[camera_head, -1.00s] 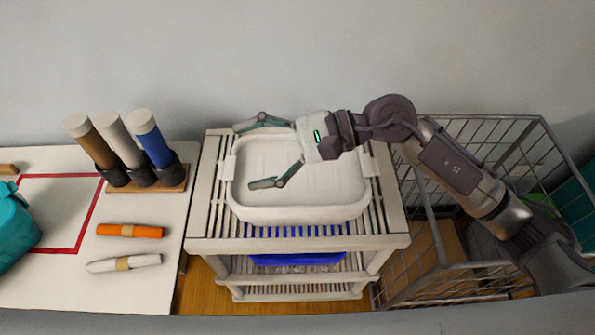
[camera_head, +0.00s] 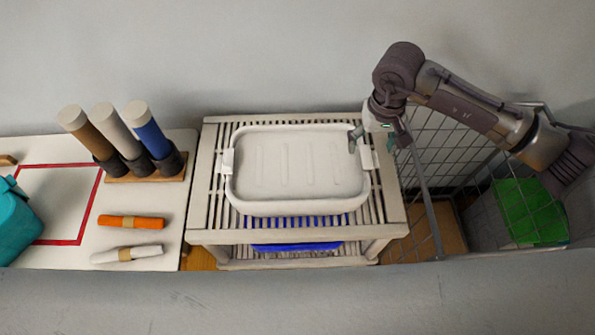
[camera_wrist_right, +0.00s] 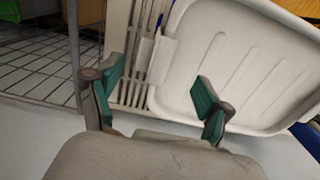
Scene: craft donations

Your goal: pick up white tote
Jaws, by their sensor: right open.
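The white tote (camera_head: 297,208) is an empty, shallow tub with a pale handle at each short end. It lies flat on the top of a slatted rack (camera_head: 212,236). My right gripper (camera_head: 372,144) is open at the tote's right end, pointing down, one finger over the inside of the rim and the other outside it. In the right wrist view, the tote (camera_wrist_right: 262,62) fills the upper right, and its handle (camera_wrist_right: 160,60) shows between the open fingers (camera_wrist_right: 157,80). I cannot tell whether the fingers touch it. My left gripper is not in view.
A wire cage cart (camera_head: 430,205) stands close on the right, with a green item (camera_head: 530,212) in it.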

